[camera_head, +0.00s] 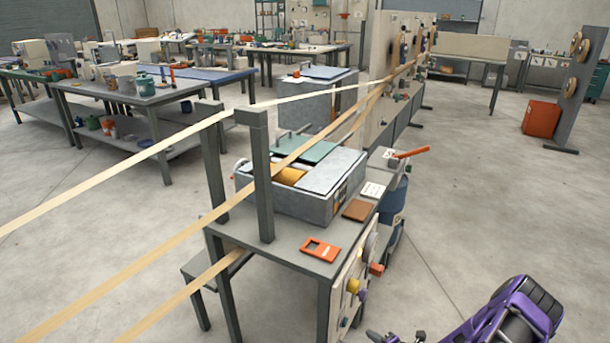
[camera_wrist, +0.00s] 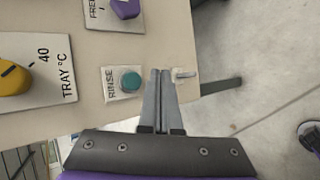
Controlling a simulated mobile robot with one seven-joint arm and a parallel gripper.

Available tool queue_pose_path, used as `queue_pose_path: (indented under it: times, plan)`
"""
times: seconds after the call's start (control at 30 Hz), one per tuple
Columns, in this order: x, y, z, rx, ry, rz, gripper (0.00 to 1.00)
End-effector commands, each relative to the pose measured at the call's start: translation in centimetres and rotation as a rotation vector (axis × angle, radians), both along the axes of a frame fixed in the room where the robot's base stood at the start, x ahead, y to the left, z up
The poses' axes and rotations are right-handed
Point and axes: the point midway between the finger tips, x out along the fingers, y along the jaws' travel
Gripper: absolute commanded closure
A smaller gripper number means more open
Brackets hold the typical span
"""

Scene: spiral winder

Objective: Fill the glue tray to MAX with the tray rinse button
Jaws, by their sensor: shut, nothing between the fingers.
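The teal rinse button (camera_wrist: 130,80) sits on a white plate marked RINSE (camera_wrist: 111,86) on a beige panel in the wrist view. My gripper (camera_wrist: 160,72) is shut and empty, with its fingertips just right of the button in the picture. I cannot tell whether they touch the panel. In the head view the grey glue tray box (camera_head: 310,207) stands on a grey table, with amber glue (camera_head: 288,176) showing in its opening beside a green lid (camera_head: 305,149). The glue level and any MAX mark cannot be made out.
A yellow knob (camera_wrist: 14,78) marked TRAY °C and a purple knob (camera_wrist: 126,8) are on the same panel. Pale paper strips (camera_head: 150,262) run past the tray. An orange frame (camera_head: 320,250) lies on the table.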

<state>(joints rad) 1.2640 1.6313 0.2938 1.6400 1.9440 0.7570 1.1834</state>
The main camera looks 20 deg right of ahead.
Motion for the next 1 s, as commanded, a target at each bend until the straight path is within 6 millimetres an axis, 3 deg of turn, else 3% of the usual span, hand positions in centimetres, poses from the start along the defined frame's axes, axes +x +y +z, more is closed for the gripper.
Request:
queue_pose_path:
  times: [0.37, 0.63, 1.0]
  plan:
    - [-0.2, -0.2, -0.1, -0.001, 0.0, -0.001, 1.0]
    - [-2.8, -2.5, -0.3, -0.001, 0.0, -0.002, 1.0]
    - [-2.7, -2.3, 0.1, 0.001, -0.001, 0.001, 1.0]
